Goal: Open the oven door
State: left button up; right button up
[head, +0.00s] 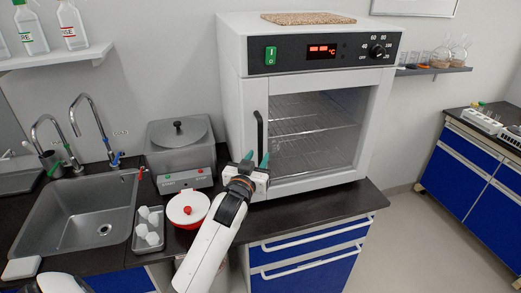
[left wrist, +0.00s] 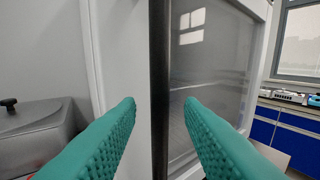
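The oven (head: 232,60) is a white box with a glass-fronted door (head: 315,130) that looks shut. Its black vertical handle (head: 259,132) is on the door's left side. My left gripper (head: 257,159) is open, with teal fingers near the lower end of the handle. In the left wrist view, the dark handle (left wrist: 159,80) stands upright between the two spread fingertips of my left gripper (left wrist: 161,103). The fingers do not close on it, and I cannot tell whether they touch it. My right gripper is not in view.
Left of the oven, a grey water bath (head: 180,150), a red-and-white round container (head: 188,208), a tray with white pieces (head: 148,238) and a sink (head: 85,215) crowd the counter. The floor (head: 430,235) to the right is clear.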

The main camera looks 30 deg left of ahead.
aim_at(260, 155)
pick_arm(q)
jog(key=shift+x, duration=1.7)
grip_shut()
